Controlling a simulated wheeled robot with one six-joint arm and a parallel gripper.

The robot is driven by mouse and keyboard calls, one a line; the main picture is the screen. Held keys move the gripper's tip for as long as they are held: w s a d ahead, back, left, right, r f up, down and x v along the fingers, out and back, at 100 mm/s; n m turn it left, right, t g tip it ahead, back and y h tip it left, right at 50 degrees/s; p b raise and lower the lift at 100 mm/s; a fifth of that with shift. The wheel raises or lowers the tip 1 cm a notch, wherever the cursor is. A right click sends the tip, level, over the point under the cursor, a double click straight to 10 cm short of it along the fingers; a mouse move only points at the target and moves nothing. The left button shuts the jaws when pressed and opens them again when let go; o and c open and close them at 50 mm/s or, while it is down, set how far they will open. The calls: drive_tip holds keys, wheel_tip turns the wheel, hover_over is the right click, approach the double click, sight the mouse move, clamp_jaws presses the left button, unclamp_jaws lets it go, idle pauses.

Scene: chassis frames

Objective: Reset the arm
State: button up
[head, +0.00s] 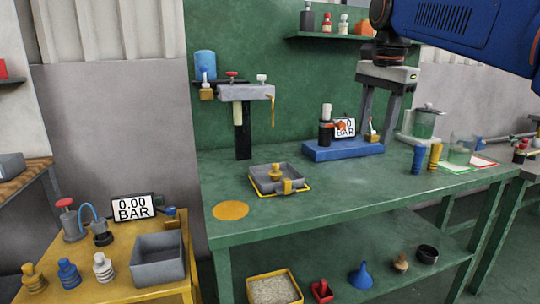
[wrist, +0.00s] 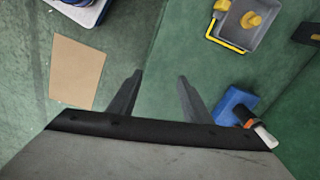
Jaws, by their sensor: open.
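My gripper (head: 378,138) hangs from the blue arm at the upper right of the head view, with its light grey body on top and two dark fingers pointing down. The fingers are spread apart with nothing between them. In the wrist view the two fingers (wrist: 160,76) also stand apart and empty. In the head view the gripper overlaps the right part of a blue base (head: 340,150) that carries a black and white cylinder. In the wrist view that base (wrist: 232,102) lies right of the fingers and clear of them.
A grey tray with a yellow rim (head: 262,188) and an orange disc (head: 230,210) are on the green bench (head: 340,200). A tap-like stand (head: 245,92) is behind them. Blue and yellow cylinders (head: 418,160) stand at right. A yellow table with a grey bin (head: 158,268) is at lower left.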

drive_tip(key=s+d+f+n+t, duration=0.1)
drive_tip(key=s+f+n, duration=0.5)
drive_tip(key=s+f, duration=0.6)
drive_tip(key=s+d+f+n+t, duration=0.2)
drive_tip(key=s+f+n, duration=0.4)
drive_tip(key=s+f, duration=0.6)
wheel_tip(320, 180, down, 8)
drive_tip(key=shift+s+d, duration=0.2)
drive_tip(key=shift+d, duration=0.35)
